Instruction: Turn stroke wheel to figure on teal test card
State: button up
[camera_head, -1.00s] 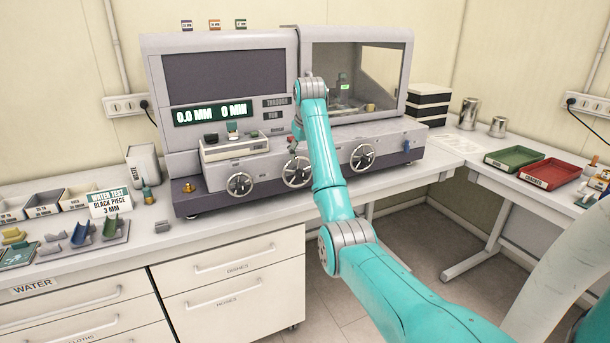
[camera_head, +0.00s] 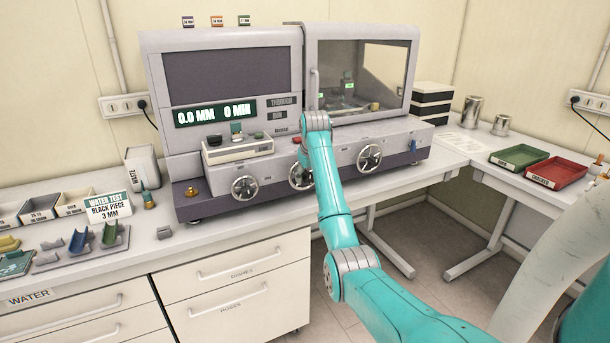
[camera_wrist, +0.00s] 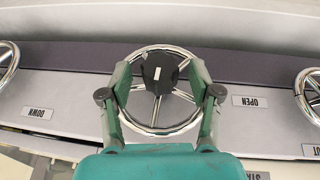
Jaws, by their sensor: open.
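The teal-headed test card (camera_head: 109,208) stands on the left bench and reads "WATER TEST, BLACK PIECE, 3 MM". The machine's display (camera_head: 215,113) reads 0.0 MM and 0 MIN. The middle handwheel (camera_head: 296,178) on the machine's front is partly hidden by my arm. In the wrist view a chrome-rimmed wheel (camera_wrist: 143,128) with a black knob (camera_wrist: 159,70) sits between my fingers. My gripper (camera_wrist: 158,73) is open, one finger on each side of the knob. I cannot tell whether the fingers touch it. The fingers are hidden in the head view.
Another handwheel (camera_head: 244,188) is on the left and one (camera_head: 369,157) on the right. Labels "DOWN" (camera_wrist: 37,112) and "OPEN" (camera_wrist: 249,101) flank the wheel in the wrist view. A green tray (camera_head: 518,157) and a red tray (camera_head: 556,173) lie on the right bench.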

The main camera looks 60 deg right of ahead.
jog(key=shift+c, duration=0.2)
jog(key=c, duration=1.1)
jog(key=shift+y, duration=0.3)
jog(key=y, duration=0.1)
jog(key=t, duration=0.1)
jog(key=m+y, duration=0.1)
jog(key=shift+s+d+f+t+y, duration=0.1)
jog(key=shift+s+d+t+y, duration=0.2)
jog(key=shift+t, duration=0.1)
jog(key=t+y, duration=0.2)
jog(key=y, duration=0.1)
jog(key=shift+d+f+m+y, duration=0.1)
jog(key=shift+d+m+y, duration=0.1)
jog(key=shift+m+y, duration=0.15)
jog(key=t+y, duration=0.1)
jog(key=m+t+y, duration=0.1)
jog(key=shift+s+d+f+y, duration=0.1)
jog(key=shift+f+y, duration=0.05)
jog(key=shift+y, duration=0.2)
jog(key=shift+f+m+t+y, duration=0.2)
jog(key=shift+m+t+y, duration=0.15)
jog(key=shift+t+y, duration=0.75)
